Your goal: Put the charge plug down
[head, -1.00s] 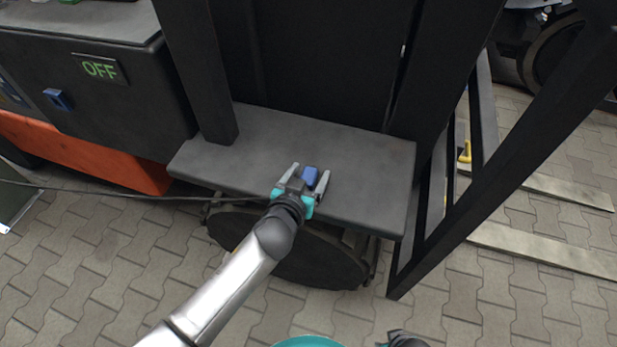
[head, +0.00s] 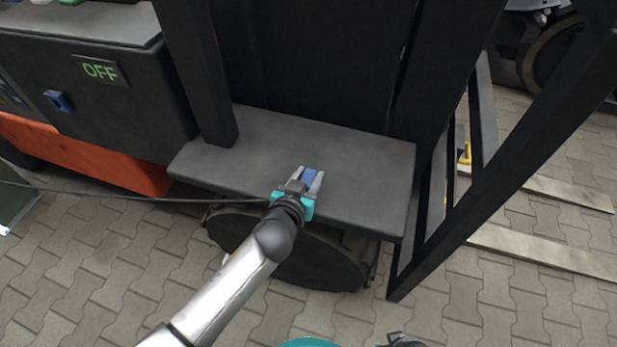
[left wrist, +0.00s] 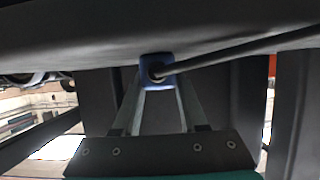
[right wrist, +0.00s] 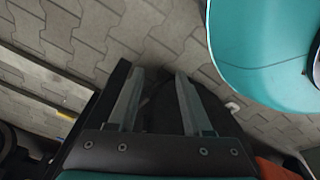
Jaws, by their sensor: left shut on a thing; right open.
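The blue charge plug (head: 309,175) is at the grey step (head: 350,160) of the black truck, near its front edge. My left gripper (head: 308,180) is shut on the plug. In the left wrist view the plug (left wrist: 157,62) sits between the fingertips, with a dark cable (left wrist: 240,48) leading off to the right. The plug appears close against the step's surface; I cannot tell whether it bears on it. My right gripper (right wrist: 158,78) is open and empty in the right wrist view; only a bit of its arm shows at the head view's bottom edge.
A dark box with a green OFF sign (head: 100,70) and a blue fitting (head: 59,101) stands at left above an orange base (head: 80,150). The cable (head: 130,198) runs in from the left. Black posts (head: 470,190) rise at right. The step around the plug is clear.

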